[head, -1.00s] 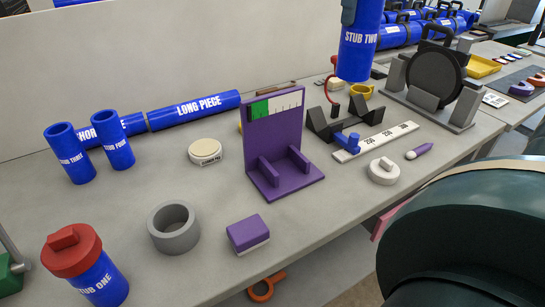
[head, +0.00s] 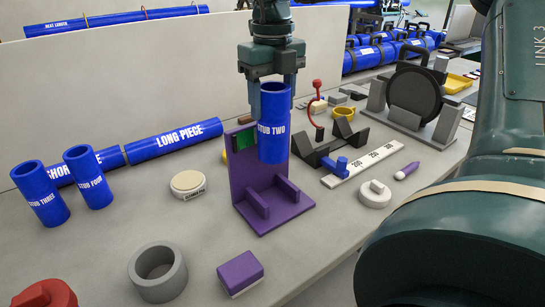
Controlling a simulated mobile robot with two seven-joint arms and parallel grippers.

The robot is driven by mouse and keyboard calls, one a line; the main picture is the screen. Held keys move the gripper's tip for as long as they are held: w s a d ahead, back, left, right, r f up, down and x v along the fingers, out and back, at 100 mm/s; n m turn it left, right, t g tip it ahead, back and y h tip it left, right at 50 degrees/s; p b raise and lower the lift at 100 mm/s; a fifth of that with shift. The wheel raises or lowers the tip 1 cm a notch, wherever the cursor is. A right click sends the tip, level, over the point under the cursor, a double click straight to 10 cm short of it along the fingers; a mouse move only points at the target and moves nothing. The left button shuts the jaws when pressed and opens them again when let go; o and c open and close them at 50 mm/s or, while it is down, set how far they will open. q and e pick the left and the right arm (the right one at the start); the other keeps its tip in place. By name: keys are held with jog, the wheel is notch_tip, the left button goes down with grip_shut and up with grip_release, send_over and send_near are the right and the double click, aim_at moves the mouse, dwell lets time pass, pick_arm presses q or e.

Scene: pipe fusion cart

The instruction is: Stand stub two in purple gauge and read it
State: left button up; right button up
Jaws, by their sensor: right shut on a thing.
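Stub two (head: 273,135), a blue tube with white lettering, hangs upright in my right gripper (head: 273,85), which is shut on its upper end. In the head view the tube overlaps the upper right of the purple gauge (head: 243,185). The gauge has an upright back plate, a flat foot and two low ribs. The tube's lower end shows above the foot, apart from it. The tube hides most of the green and white scale (head: 243,140); only some green shows. My left gripper is not in view.
Stub three (head: 40,193) and stub four (head: 89,177) stand at the left. A grey ring (head: 158,272), purple block (head: 240,272) and cream pad (head: 188,184) lie around the gauge. A white ruler (head: 364,163) and dark V-block (head: 309,147) are to its right.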

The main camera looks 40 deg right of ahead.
aim_at(272, 157)
notch_tip(272, 157, down, 13)
jog(key=shift+r+p, duration=0.15)
jog(key=shift+p, duration=0.2)
jog(key=o, duration=0.6)
jog(key=shift+f, duration=0.2)
jog(key=o, duration=0.5)
jog(key=shift+r, duration=0.1)
notch_tip(272, 157, up, 12)
jog(key=shift+r+b, duration=0.15)
jog(key=shift+b, duration=0.15)
